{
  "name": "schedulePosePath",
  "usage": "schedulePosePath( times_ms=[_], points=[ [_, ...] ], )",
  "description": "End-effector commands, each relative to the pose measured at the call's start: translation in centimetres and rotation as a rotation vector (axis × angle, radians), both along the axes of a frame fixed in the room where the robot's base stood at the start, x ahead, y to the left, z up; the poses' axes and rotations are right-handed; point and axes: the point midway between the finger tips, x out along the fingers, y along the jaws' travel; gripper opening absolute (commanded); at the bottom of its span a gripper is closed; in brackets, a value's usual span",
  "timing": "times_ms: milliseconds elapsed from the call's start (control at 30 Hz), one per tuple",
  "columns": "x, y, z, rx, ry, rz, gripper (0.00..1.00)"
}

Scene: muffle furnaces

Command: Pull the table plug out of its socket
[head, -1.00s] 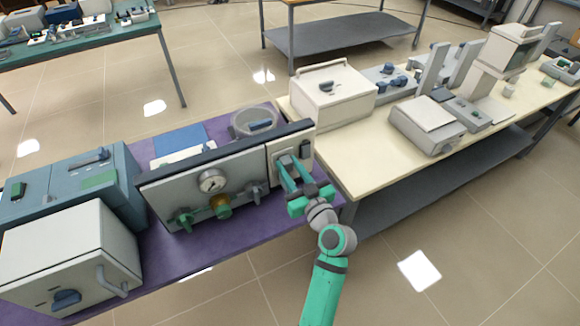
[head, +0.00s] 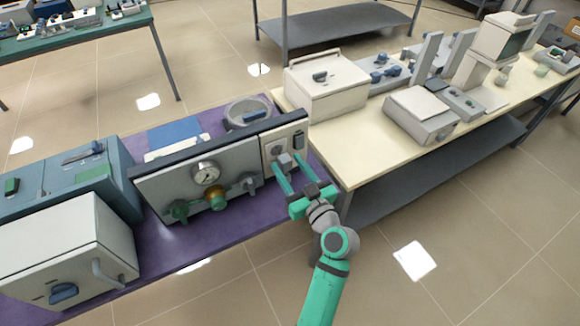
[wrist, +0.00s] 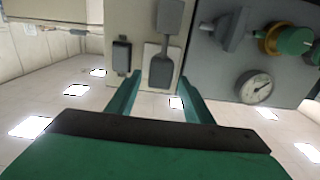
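The table plug (head: 285,162) is a small grey block at the beige socket panel (head: 271,163), on the right end of the grey control box. In the wrist view the plug (wrist: 161,71) is a darker grey piece in front of a pale plate. A narrow stem joins it to another grey piece (wrist: 170,14). I cannot tell how deep the plug sits in its socket. My gripper (head: 288,172) is teal and faces the panel. Its fingers (wrist: 159,78) are spread, one on each side of the plug, with gaps visible on both sides in the wrist view.
A dark switch (head: 298,142) is on the same panel. A gauge (head: 206,172) and several knobs are on the box to the left. A white furnace (head: 325,85) stands on the cream table (head: 350,165) to the right. Open floor lies in front.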

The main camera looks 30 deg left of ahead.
Motion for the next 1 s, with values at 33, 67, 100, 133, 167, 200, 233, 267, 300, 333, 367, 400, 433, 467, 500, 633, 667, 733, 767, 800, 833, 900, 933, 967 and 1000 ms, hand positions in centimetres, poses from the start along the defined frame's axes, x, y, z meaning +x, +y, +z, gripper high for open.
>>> schedulePosePath(
  times_ms=[33, 67, 100, 133, 167, 200, 233, 267, 300, 333, 367, 400, 433, 467, 500, 633, 667, 733, 767, 800, 833, 900, 933, 967, 1000],
  points=[
    [0.0, -0.1, 0.0, 0.000, 0.000, -0.001, 0.47],
    [0.0, -0.1, 0.0, 0.000, 0.000, -0.001, 0.47],
    [-0.1, -0.3, 0.0, 0.001, 0.001, -0.001, 0.47],
    [-0.2, -0.4, 0.0, 0.001, 0.001, -0.001, 0.47],
    [-0.3, -0.6, 0.0, 0.001, 0.001, -0.002, 0.47],
    [-0.5, -1.0, 0.0, 0.001, 0.002, -0.003, 0.47],
    [-0.7, -1.3, 0.0, 0.001, 0.002, -0.004, 0.47],
    [-1.0, -1.7, 0.0, 0.001, 0.001, -0.004, 0.47],
    [-1.3, -2.3, 0.0, 0.001, 0.002, -0.005, 0.47],
    [-1.7, -2.8, 0.0, 0.001, 0.002, -0.005, 0.47],
    [-2.0, -3.2, -0.1, 0.001, 0.002, -0.004, 0.47],
    [-2.4, -3.9, 0.0, 0.001, 0.001, -0.005, 0.47],
    [-2.7, -4.4, 0.0, 0.001, 0.002, -0.004, 0.47],
    [-3.1, -4.9, -0.1, 0.000, 0.002, -0.004, 0.47],
    [-3.4, -5.6, 0.0, 0.001, 0.001, -0.005, 0.47],
    [-4.7, -7.3, 0.0, -0.001, 0.001, -0.003, 0.47],
    [-4.9, -7.6, 0.0, 0.000, 0.000, -0.003, 0.47],
    [-5.3, -8.3, 0.0, 0.001, 0.001, -0.003, 0.47],
    [-5.5, -8.5, -0.1, 0.000, 0.001, -0.003, 0.47],
    [-5.6, -8.7, -0.1, 0.001, 0.002, -0.002, 0.47],
    [-5.7, -8.9, 0.0, 0.001, 0.001, -0.002, 0.47],
    [-5.9, -9.1, 0.0, 0.001, 0.001, -0.001, 0.47],
    [-5.9, -9.1, 0.0, 0.000, 0.000, -0.001, 0.47],
    [-5.9, -9.1, 0.0, 0.000, 0.000, -0.001, 0.47],
    [-5.9, -9.1, 0.0, 0.000, 0.000, -0.001, 0.47]
  ],
)
